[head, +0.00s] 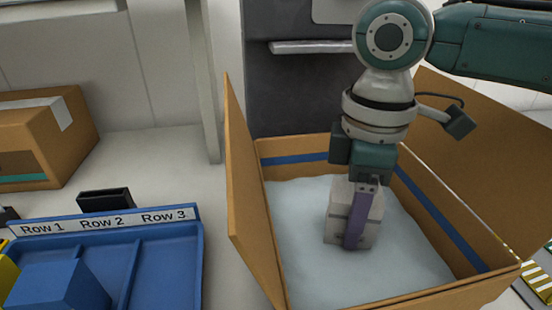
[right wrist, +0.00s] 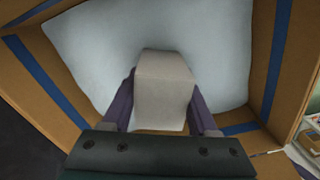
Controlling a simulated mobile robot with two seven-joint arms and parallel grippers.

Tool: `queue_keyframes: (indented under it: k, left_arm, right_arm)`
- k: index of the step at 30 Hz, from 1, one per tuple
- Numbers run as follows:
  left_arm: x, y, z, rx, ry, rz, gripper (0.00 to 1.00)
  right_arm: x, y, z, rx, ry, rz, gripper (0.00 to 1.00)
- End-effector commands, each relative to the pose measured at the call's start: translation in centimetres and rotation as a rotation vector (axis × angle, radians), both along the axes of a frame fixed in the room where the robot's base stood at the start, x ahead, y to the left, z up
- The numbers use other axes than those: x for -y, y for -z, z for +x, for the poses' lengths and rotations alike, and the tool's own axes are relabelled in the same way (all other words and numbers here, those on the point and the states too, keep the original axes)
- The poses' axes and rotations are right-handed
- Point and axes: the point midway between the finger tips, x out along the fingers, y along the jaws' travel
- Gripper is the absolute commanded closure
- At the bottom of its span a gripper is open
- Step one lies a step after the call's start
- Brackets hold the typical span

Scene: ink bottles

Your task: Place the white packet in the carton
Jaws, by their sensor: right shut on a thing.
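The white packet (head: 341,205) is a small, pale, box-shaped thing between the fingers of my right gripper (head: 358,215). In the right wrist view the packet (right wrist: 164,90) sits between the two purple fingers, which are shut on it. The open carton (head: 245,205) is brown with a blue stripe inside and a pale, soft-looking lining on its floor. The gripper points down inside the carton, with the packet over the lining. I cannot tell whether the packet touches the lining. My left gripper is not in view.
The carton's raised flaps stand at left and right. A blue tray (head: 185,260) labelled Row 1 to Row 3 is on the left, with a blue block (head: 58,286) in it. A closed cardboard box (head: 75,135) stands behind it. A grey cabinet (head: 290,90) is behind the carton.

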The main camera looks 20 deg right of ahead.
Motion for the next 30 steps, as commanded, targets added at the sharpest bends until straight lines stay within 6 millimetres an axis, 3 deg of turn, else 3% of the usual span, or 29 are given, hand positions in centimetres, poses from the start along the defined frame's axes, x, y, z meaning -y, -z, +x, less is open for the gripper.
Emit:
queue_keyframes:
  k: [1, 5, 17, 18, 25, 30]
  left_arm:
    - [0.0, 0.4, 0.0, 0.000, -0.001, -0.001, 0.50]
    - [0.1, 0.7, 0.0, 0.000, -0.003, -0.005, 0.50]
    - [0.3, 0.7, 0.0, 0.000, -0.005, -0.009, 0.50]
    - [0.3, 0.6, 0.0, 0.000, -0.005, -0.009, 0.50]
    - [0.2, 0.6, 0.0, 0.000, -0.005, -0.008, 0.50]
    - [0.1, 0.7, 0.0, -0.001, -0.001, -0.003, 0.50]
  right_arm:
    - [0.0, 1.2, -0.1, -0.003, 0.001, 0.000, 0.98]
    - [0.0, 2.6, 0.0, -0.002, 0.002, -0.001, 0.98]
    - [0.0, 3.0, 0.0, -0.001, 0.000, 0.001, 0.98]
    - [0.0, 3.0, 0.0, 0.000, 0.000, 0.000, 0.36]
    - [0.0, 2.9, 0.0, 0.000, 0.001, 0.000, 0.10]
    - [0.0, 2.9, 0.0, 0.000, 0.001, 0.000, 0.10]
